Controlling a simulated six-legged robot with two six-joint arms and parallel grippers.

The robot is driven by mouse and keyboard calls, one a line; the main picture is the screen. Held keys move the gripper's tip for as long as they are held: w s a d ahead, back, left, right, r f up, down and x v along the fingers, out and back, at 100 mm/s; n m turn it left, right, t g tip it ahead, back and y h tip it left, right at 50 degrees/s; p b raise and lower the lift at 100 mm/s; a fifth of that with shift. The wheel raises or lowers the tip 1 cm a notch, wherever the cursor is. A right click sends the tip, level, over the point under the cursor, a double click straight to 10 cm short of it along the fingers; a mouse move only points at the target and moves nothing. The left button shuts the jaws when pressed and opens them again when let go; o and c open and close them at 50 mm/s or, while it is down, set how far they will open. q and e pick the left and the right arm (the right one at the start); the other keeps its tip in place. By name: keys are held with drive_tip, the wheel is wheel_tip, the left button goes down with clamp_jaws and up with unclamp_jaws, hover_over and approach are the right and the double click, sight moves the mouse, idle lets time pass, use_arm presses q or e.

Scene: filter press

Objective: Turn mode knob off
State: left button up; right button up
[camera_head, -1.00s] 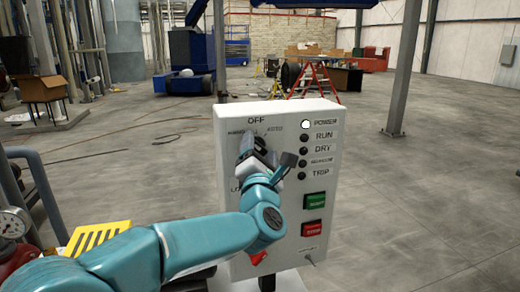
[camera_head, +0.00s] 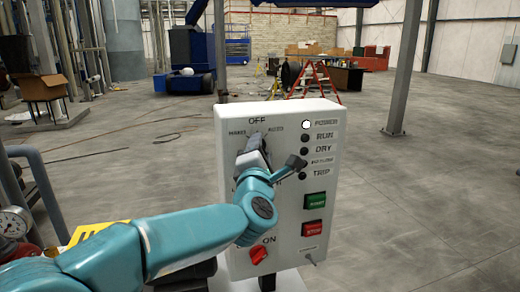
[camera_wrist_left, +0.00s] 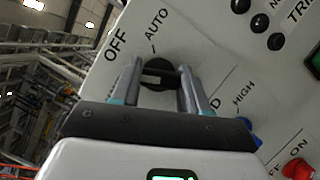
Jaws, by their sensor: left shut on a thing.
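The mode knob (camera_wrist_left: 159,73) is a black round knob on the upper part of a white control panel (camera_head: 232,115). OFF is printed above it and AUTO to one side. My left gripper (camera_wrist_left: 157,80) is shut on the knob, with one finger on each side of it. In the head view my left gripper (camera_head: 253,152) comes from the lower left and hides most of the knob. My right gripper is not in view.
The panel also has a lit white POWER lamp (camera_head: 306,125), dark lamps below it, a green button (camera_head: 315,200), a red button (camera_head: 314,229) and a red switch (camera_head: 258,251) marked ON. A blue knob (camera_wrist_left: 253,127) shows near HIGH. The floor right of the panel is clear.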

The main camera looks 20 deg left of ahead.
use_arm(q)
drive_tip(key=shift+r+m+g+h+p, duration=0.1)
drive_tip(key=shift+m+g+h+p, duration=0.25)
drive_tip(key=shift+m+p, duration=0.85)
drive_tip(key=shift+r+m+g+h+p, duration=0.15)
drive_tip(key=shift+m+g+p, duration=0.3)
drive_tip(key=shift+m+p, duration=0.75)
drive_tip(key=shift+f, duration=0.1)
drive_tip(key=o, duration=1.1)
drive_tip(key=shift+c, duration=0.2)
drive_tip(key=shift+d, duration=0.1)
drive_tip(key=shift+f, duration=0.1)
